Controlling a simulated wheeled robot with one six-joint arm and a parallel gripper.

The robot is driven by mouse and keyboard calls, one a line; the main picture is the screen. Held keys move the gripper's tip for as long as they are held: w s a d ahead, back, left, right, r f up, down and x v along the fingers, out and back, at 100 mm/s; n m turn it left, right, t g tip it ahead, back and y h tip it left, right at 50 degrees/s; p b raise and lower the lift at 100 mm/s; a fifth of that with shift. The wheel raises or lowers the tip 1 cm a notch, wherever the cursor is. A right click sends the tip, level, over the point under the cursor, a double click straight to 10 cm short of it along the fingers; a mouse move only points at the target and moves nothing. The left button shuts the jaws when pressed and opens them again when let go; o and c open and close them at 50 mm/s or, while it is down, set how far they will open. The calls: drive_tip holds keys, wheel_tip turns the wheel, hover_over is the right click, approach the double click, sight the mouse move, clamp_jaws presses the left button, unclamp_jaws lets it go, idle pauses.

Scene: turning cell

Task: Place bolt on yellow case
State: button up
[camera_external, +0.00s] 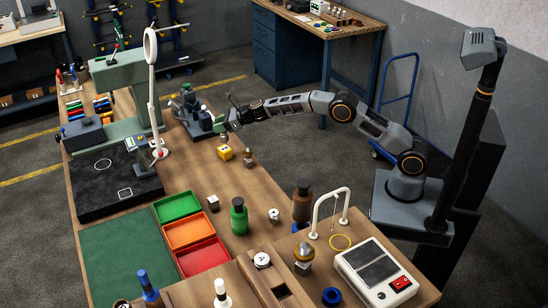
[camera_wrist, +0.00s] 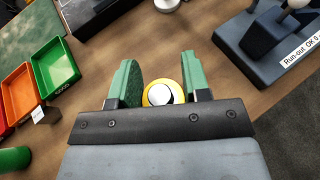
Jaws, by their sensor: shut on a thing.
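My gripper (camera_wrist: 160,88) has two green fingers. A round, silvery-white thing that looks like the bolt (camera_wrist: 160,96) sits between them, and the fingers appear shut on it. Yellow shows around it like a ring; I cannot tell from this view whether they touch. In the external view the yellow case (camera_external: 225,152) stands on the wooden table, below and slightly in front of my gripper (camera_external: 224,121). A small brown-grey piece (camera_external: 248,158) stands just right of the yellow case.
The run-out gauge (camera_wrist: 262,42) is close at the right in the wrist view. Green, orange and red trays (camera_external: 188,231), a green bottle (camera_external: 238,216) and a dark block (camera_external: 212,203) stand nearer the camera.

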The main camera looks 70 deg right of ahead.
drive_tip(key=shift+w+f, duration=0.15)
drive_tip(key=shift+w, duration=0.05)
drive_tip(key=shift+f, duration=1.55)
drive_tip(key=shift+f+b, duration=0.15)
drive_tip(key=shift+b, duration=0.25)
drive_tip(key=o, duration=1.2)
